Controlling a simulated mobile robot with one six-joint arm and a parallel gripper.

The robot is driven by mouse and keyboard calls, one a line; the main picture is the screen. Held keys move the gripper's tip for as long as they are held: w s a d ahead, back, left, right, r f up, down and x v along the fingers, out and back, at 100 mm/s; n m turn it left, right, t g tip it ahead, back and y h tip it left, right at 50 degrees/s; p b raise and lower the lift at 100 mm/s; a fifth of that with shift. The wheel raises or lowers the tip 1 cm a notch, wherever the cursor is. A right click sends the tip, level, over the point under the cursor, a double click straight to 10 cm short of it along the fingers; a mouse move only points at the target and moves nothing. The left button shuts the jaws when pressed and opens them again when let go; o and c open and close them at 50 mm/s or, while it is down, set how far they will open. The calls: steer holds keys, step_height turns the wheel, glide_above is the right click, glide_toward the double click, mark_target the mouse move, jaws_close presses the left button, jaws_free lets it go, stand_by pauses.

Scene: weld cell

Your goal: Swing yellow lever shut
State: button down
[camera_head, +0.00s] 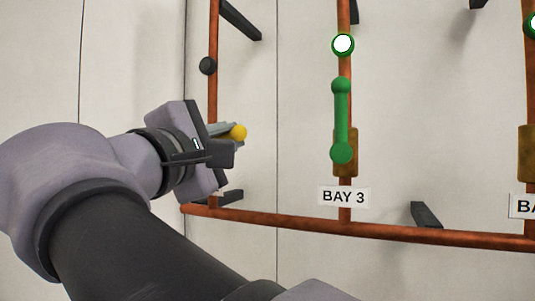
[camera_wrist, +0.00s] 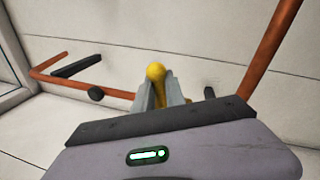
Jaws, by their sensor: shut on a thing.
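The yellow lever shows as a round yellow knob (camera_head: 239,132) at the tip of my gripper, in front of the left copper pipe. In the wrist view the yellow knob (camera_wrist: 155,71) pokes out beyond the fingertips, with a bit of yellow shaft between the fingers. My gripper (camera_wrist: 158,92) is shut on the lever; the head view shows the gripper (camera_head: 228,134) reaching in from the left. The lever's pivot and valve body are hidden behind my gripper, so I cannot tell its full angle to the pipe.
A green lever (camera_head: 341,118) lies along the pipe above the BAY 3 sign (camera_head: 344,196), below a green-ringed white light (camera_head: 343,44). A dark round fitting (camera_head: 208,66) sits on the left pipe. A horizontal copper pipe (camera_head: 290,224) runs below. Dark brackets (camera_head: 425,214) stick out from the pale wall.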

steer(key=shift+d+f+m+h+b, duration=0.1)
steer(key=shift+f+m+h+b, duration=0.35)
steer(key=shift+m+b, duration=0.6)
steer(key=shift+d+f+m+h+b, duration=0.15)
steer(key=shift+f+m+b, duration=0.5)
steer(key=shift+m, duration=0.7)
steer(key=c, duration=1.4)
jaws_free()
steer(key=shift+f, duration=0.15)
